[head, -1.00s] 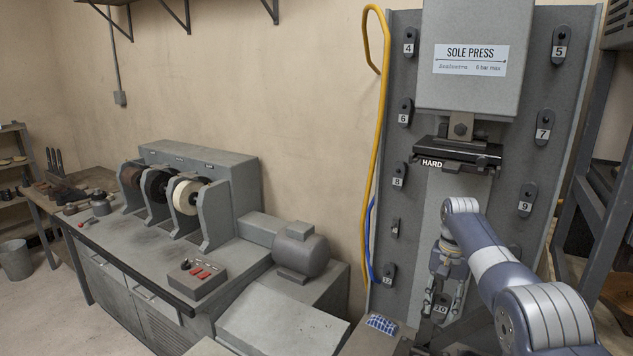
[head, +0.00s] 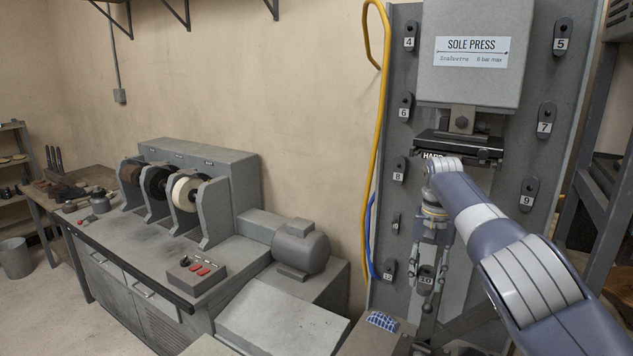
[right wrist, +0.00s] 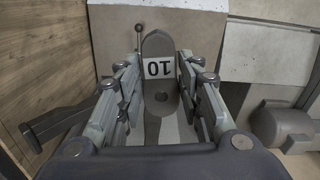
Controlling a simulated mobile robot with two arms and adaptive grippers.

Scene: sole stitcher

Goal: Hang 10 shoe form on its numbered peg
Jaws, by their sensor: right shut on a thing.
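The shoe form 10 (head: 426,281) is a dark grey flat piece with a white label "10". In the head view it hangs between the fingers of my right gripper (head: 428,262), in front of the press column. In the right wrist view the form (right wrist: 161,92) shows upside down, with a round hole, between the fingers of my gripper (right wrist: 158,88), which is shut on it. A small dark peg fitting (head: 395,223), with no form on it, sits on the board between forms 8 and 12; its number is unreadable. My left gripper is out of view.
Forms 8 (head: 399,169), 12 (head: 388,270), 6 (head: 404,107) and 9 (head: 528,195) hang on the grey board. The sole press (head: 467,75) juts out above my gripper. A yellow hose (head: 376,150) runs along the board's left edge. A blue patterned object (head: 382,321) lies below.

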